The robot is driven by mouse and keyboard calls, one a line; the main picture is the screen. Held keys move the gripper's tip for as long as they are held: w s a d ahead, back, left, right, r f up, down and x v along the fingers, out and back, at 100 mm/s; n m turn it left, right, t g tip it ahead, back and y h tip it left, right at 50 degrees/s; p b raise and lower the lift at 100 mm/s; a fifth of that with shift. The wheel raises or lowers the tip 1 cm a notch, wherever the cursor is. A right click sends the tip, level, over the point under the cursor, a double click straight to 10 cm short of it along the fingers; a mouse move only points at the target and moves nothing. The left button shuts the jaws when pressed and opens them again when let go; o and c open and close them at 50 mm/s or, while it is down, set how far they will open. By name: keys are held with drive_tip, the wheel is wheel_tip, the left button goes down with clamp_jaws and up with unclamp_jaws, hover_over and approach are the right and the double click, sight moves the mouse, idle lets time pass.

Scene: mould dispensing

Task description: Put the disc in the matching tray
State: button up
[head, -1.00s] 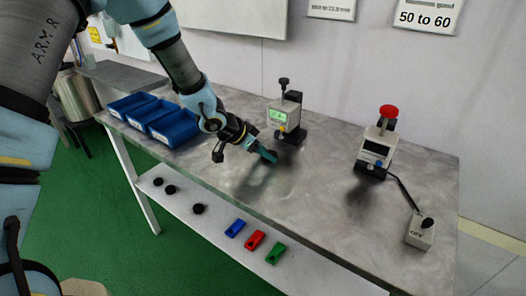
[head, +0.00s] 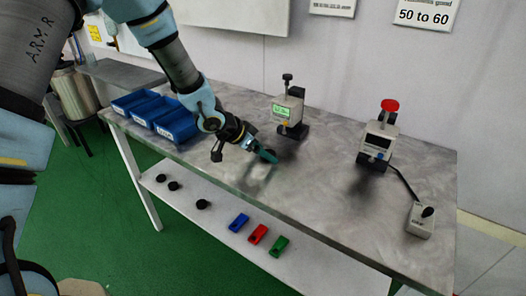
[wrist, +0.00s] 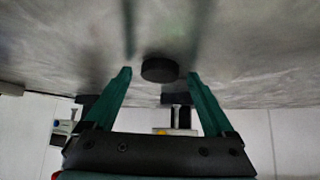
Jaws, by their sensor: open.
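A black disc (wrist: 160,69) shows in the wrist view between and just past the fingertips of my gripper (wrist: 160,74). The teal fingers are spread, with a gap on each side of the disc. In the head view my gripper (head: 266,154) is low over the middle of the table, in front of the left device. A dark spot at its fingertips there is too small to make out clearly. Three blue trays, left (head: 121,106), middle (head: 140,117) and right (head: 162,131), stand at the table's left end. Their labels are too small to read.
A device with a green display (head: 283,113) and a red-topped device (head: 378,144) stand on the metal table (head: 320,195). A switch box (head: 420,221) is at the right. The lower shelf (head: 222,208) holds several black discs and blue, red and green blocks. The table's front middle is clear.

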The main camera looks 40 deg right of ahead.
drive_tip(key=shift+o, duration=0.2)
drive_tip(key=shift+r, duration=0.1)
drive_tip(key=shift+w+a+r, duration=0.1)
drive_tip(key=shift+a+r, duration=0.15)
drive_tip(key=shift+r, duration=0.05)
drive_tip(key=s+p+v, duration=0.1)
drive_tip(key=v, duration=0.8)
drive_tip(key=shift+w+a+r, duration=0.3)
drive_tip(key=shift+w, duration=0.1)
